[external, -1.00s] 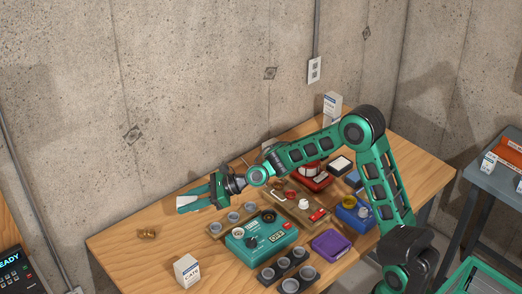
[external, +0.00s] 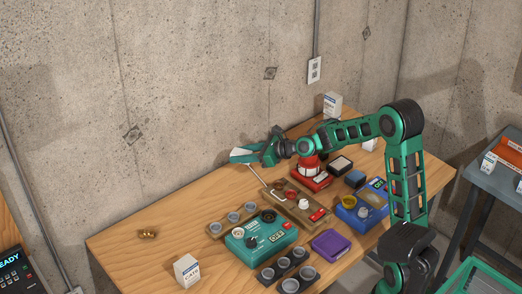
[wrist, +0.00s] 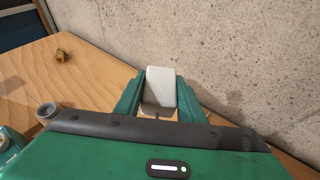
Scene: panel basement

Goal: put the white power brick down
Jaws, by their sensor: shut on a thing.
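My gripper (external: 256,152) is shut on the white power brick (wrist: 161,88). In the wrist view the brick sits between the two green fingers, with the bare concrete wall behind it. In the external view the white brick (external: 240,154) shows at the gripper's tip, pointing left, near the wall and over the back of the wooden table (external: 140,219). It appears to be held above the table; the exact height is hard to tell.
A teal device (external: 260,238), a wooden panel with a lever (external: 284,197), a red device (external: 312,175) and a purple box (external: 329,243) crowd the table's middle and right. A white carton (external: 187,271) stands at the front. The table's left part is mostly clear, except a small brass piece (external: 148,233).

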